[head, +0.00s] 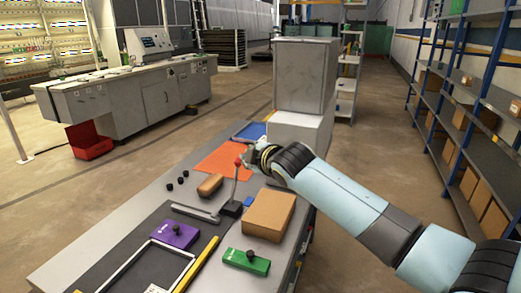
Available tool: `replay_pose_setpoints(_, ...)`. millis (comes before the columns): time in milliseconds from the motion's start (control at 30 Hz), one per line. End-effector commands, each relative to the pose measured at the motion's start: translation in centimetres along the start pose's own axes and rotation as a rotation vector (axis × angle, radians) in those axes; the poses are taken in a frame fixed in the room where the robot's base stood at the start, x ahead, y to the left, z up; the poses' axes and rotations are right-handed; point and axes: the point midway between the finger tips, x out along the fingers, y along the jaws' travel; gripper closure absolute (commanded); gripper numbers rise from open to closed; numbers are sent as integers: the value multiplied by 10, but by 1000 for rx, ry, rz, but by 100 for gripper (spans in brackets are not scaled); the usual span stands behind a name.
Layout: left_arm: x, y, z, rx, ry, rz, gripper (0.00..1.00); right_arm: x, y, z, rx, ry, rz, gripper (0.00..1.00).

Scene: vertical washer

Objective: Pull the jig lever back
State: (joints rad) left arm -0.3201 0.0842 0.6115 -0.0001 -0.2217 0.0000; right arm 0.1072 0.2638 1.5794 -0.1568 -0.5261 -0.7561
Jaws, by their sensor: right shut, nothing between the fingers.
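The jig lever (235,184) stands near the middle of the bench. It has a thin rod with a red ball knob (238,161) on top and a dark base (231,208), and it leans slightly. My right gripper (248,160) is at the end of the pale blue arm from the right. It is shut and empty, just right of the red knob. I cannot tell whether it touches the knob. The fingers are small and dark here. My left gripper is not in view.
On the bench, a cardboard box (269,214) stands right of the lever base. A brown block (210,185), a purple block (175,235) and a green block (246,262) lie around it. An orange sheet (218,162) lies behind. White and grey boxes (304,75) stand at the far end.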

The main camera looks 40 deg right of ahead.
Motion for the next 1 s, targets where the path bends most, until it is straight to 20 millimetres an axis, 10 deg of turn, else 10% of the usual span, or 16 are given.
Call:
replay_pose_setpoints(333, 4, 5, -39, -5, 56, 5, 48, -46, 12, 2, 0, 0, 0, 100)
replay_pose_setpoints(1000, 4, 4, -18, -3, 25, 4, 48, -51, 11, 2, 8, -2, -5, 100)
